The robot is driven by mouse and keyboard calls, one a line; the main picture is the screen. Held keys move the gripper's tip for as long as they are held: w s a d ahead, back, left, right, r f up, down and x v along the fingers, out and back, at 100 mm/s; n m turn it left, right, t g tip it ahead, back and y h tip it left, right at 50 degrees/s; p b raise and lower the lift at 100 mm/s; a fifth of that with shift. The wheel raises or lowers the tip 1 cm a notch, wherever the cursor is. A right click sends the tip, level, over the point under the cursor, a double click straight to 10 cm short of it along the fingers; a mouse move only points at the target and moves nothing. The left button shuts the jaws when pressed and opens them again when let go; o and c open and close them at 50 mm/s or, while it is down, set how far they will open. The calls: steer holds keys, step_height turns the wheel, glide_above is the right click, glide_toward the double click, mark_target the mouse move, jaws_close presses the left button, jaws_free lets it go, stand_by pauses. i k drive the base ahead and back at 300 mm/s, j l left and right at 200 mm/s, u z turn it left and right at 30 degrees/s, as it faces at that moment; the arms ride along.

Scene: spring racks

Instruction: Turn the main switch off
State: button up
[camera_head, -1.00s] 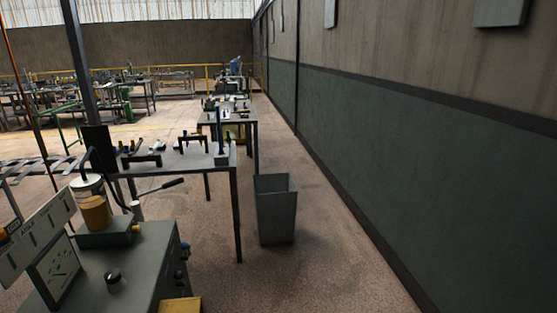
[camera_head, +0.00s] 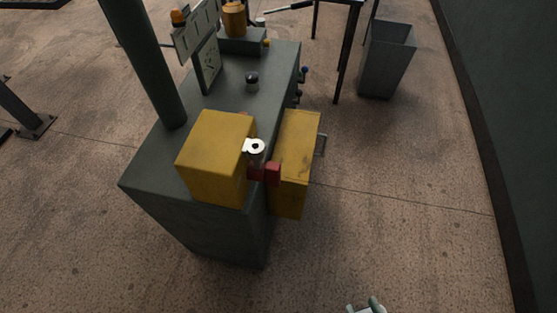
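Two yellow boxes sit at the near end of a dark green cabinet (camera_head: 240,105). The left yellow box (camera_head: 215,155) stands on the cabinet top, and the right yellow box (camera_head: 297,165) is at its right side. A red block-like handle (camera_head: 266,173), which looks like the main switch, is between the boxes. A white disc with a dark centre (camera_head: 254,147) is just above it. I cannot tell the switch's position. My gripper is not in view; only a small white and teal piece, apparently of my arm, shows at the bottom edge.
A black knob (camera_head: 252,81), a dial panel (camera_head: 207,65) and an orange jar (camera_head: 234,19) are on the cabinet. A dark post (camera_head: 145,62) rises at its left. A grey bin (camera_head: 386,65) stands beyond, near the right wall. The floor right of the cabinet is clear.

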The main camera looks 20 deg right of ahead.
mark_target(270, 172)
steer(key=l+u, duration=0.55)
steer(key=l, duration=0.2)
steer(key=l+z, duration=0.75)
steer(key=k, duration=0.05)
